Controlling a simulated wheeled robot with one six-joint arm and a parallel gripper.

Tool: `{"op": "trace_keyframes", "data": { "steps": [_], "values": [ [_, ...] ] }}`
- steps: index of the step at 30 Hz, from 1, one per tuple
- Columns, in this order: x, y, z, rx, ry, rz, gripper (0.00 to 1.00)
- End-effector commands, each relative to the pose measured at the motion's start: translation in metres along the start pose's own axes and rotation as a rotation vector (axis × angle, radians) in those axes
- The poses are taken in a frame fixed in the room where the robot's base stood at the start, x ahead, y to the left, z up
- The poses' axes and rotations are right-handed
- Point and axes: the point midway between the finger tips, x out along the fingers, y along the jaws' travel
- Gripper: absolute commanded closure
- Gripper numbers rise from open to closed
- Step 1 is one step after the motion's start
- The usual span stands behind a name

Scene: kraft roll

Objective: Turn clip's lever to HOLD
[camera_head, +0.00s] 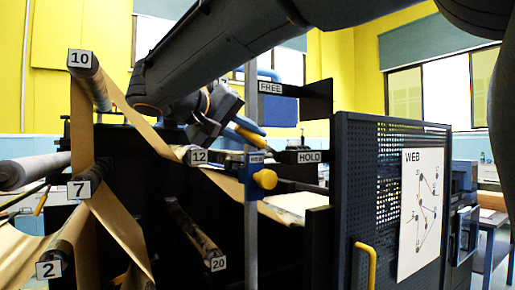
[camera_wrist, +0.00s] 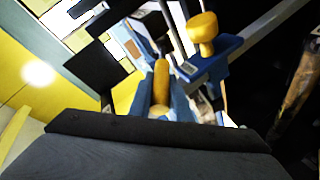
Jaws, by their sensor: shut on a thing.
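The clip (camera_head: 252,160) is a blue block on an upright grey post, with a round yellow knob (camera_head: 265,179) on its side. Its lever has a yellow handle (camera_head: 247,137), which also shows in the wrist view (camera_wrist: 161,75). My gripper (camera_head: 246,129) is shut on this handle, with blue fingers on either side of it in the wrist view. The FREE plate (camera_head: 270,87) is above the clip. The HOLD plate (camera_head: 309,157) is to its right and lower. The lever's pivot is hidden, so its exact setting cannot be told.
Brown paper web (camera_head: 125,225) runs over numbered rollers at left, including roller 12 (camera_head: 199,156) close to my gripper. A dark perforated cabinet (camera_head: 385,200) with a WEB diagram (camera_head: 421,212) stands at right. A dark plate (camera_head: 317,98) juts out behind the FREE label.

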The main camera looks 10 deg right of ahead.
Motion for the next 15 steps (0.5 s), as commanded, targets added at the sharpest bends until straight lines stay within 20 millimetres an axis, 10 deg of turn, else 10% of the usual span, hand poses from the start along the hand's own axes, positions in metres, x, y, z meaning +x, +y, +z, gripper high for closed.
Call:
{"op": "trace_keyframes", "data": {
  "steps": [15],
  "values": [
    [-0.0022, -0.0146, 0.0094, -0.059, 0.102, 0.141, 1.0]
  ]
}}
